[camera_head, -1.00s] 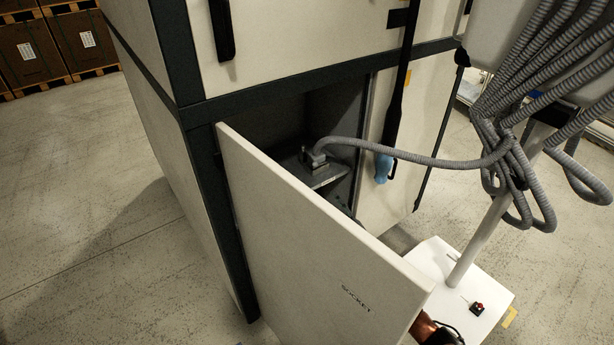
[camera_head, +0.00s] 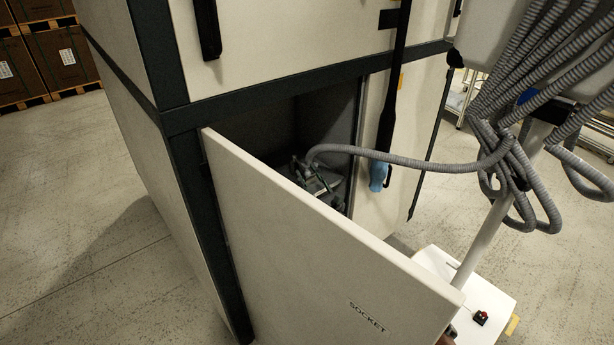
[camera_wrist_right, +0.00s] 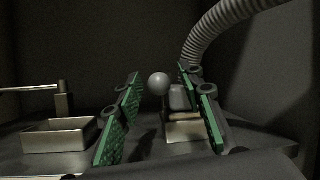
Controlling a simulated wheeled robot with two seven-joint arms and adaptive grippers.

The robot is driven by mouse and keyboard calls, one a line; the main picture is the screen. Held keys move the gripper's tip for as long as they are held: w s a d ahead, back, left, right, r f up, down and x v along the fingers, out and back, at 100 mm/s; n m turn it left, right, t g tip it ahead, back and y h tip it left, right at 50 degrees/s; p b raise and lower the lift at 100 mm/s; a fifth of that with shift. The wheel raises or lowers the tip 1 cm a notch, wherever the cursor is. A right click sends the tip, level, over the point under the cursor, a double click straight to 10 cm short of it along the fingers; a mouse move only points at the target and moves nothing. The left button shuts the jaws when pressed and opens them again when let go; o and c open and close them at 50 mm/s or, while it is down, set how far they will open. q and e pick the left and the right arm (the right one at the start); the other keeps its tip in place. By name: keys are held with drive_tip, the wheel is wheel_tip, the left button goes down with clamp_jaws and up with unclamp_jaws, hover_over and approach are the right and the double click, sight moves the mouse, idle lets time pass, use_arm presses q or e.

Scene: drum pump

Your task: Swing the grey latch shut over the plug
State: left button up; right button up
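My right gripper (camera_head: 322,184) is inside the cabinet's open lower compartment, partly hidden behind the door. In the right wrist view its two green-padded fingers (camera_wrist_right: 162,92) stand apart. A round grey knob (camera_wrist_right: 158,84) shows between them, with a gap on both sides; it looks like the end of the grey latch, whose arm I cannot make out. Just behind it a grey block, apparently the plug (camera_wrist_right: 180,98), sits on a metal socket (camera_wrist_right: 188,131). The grey hose (camera_wrist_right: 216,32) rises behind the right finger; in the head view the hose (camera_head: 420,162) enters the compartment. My left gripper is not visible.
A metal box (camera_wrist_right: 58,136) with a post and horizontal bar stands left of the fingers. The open door (camera_head: 320,240), marked SOCKET, blocks the near side. The compartment is dark.

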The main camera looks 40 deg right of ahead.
drive_tip(key=shift+c, duration=0.2)
clamp_jaws()
idle(0.3)
